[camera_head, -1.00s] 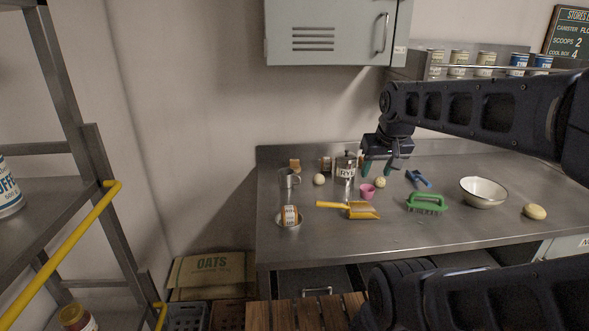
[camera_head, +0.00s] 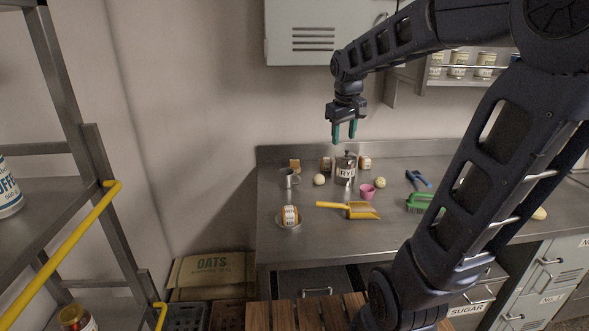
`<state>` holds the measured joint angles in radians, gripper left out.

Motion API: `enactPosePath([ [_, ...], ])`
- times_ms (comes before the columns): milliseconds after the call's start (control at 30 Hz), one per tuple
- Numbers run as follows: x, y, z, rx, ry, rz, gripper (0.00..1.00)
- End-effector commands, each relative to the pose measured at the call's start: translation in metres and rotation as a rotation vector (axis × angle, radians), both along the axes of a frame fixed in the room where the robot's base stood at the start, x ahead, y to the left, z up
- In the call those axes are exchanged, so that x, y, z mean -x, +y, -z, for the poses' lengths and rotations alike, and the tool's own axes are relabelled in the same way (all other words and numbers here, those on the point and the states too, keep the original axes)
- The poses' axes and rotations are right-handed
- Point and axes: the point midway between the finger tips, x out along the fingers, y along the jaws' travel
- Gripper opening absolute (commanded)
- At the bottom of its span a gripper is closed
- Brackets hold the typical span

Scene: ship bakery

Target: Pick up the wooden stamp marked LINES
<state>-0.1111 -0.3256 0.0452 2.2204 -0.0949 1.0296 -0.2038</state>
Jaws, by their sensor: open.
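I cannot read the word LINES on anything. A small tan-brown block (camera_head: 295,165) at the back left of the steel worktop (camera_head: 330,240) could be a wooden stamp, but it is too small to tell. Two other small brown things with pale fronts, one to the left (camera_head: 326,164) and one to the right (camera_head: 365,163) of the RYE canister (camera_head: 345,171), are partly hidden or unclear. My gripper (camera_head: 344,139) is open and empty, its two teal fingers pointing down, and appears above the back of the worktop near the canister.
A wall cabinet (camera_head: 310,35) hangs above.

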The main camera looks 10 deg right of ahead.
Motion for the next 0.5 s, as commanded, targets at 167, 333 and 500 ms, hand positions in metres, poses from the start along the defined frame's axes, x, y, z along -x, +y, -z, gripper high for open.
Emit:
enactPosePath([
  [167, -0.048, 0.023, 0.006, 0.041, 0.053, -0.102, 0.45],
  [333, -0.090, 0.046, 0.017, 0.078, 0.099, -0.200, 0.45],
  [500, -0.132, 0.073, 0.034, 0.113, 0.145, -0.299, 0.45],
])
